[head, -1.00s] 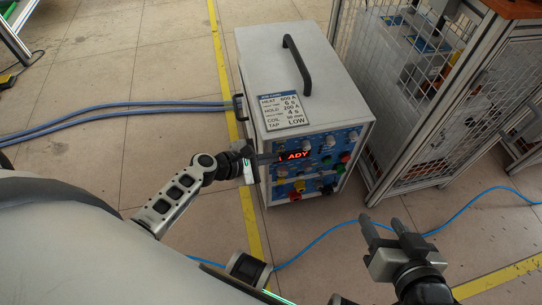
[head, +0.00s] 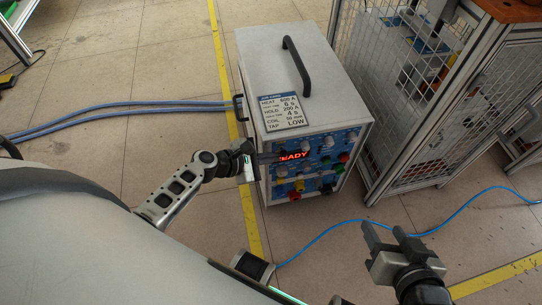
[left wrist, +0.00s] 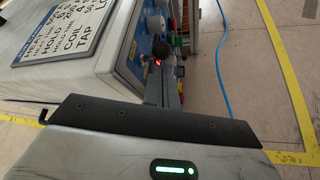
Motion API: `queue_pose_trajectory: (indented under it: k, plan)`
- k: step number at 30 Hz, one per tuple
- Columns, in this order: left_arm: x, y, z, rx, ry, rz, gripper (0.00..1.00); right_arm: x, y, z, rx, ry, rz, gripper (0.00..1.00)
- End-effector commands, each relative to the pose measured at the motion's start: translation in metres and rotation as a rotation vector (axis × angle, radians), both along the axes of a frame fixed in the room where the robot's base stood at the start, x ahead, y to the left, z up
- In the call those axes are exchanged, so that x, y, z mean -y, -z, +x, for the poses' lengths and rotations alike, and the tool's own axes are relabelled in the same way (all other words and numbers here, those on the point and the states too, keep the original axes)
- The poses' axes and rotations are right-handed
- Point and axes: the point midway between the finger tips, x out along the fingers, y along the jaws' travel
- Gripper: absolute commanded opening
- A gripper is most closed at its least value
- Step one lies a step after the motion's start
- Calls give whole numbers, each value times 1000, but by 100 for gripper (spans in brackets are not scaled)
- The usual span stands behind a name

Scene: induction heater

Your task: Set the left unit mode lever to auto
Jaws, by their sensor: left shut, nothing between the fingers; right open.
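The induction heater unit (head: 285,75) is a pale grey box with a blue front panel (head: 325,167) of knobs and buttons. Its red display (head: 293,156) reads "EADY", the left end hidden by my left gripper. My left gripper (head: 275,158) is shut and empty at the upper left of the panel; I cannot tell whether it touches it. In the left wrist view, a dark round knob (left wrist: 161,49) stands out from the panel; I cannot tell whether it is the mode lever, nor its setting.
A label plate (head: 284,112) and black handle (head: 297,65) are on the unit's top. A wire-mesh cage (head: 425,130) stands close at its right. Blue hoses (head: 130,108) run from its left side.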

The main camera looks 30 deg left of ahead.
Motion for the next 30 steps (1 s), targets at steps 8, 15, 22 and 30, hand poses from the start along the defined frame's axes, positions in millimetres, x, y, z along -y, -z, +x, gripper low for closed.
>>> queue_pose_trajectory:
  k: [8,15,22,30]
  plan:
    - [-1,-3,-1,-1,-1,3,0,0,-5,0,2,0,1,52]
    - [-1,-15,-1,-2,-1,3,0,0,-20,1,11,2,5,52]
    - [0,-15,0,0,0,1,0,-1,-21,1,13,1,5,52]
    - [0,-16,0,2,1,1,0,0,-17,-1,2,-4,-2,52]
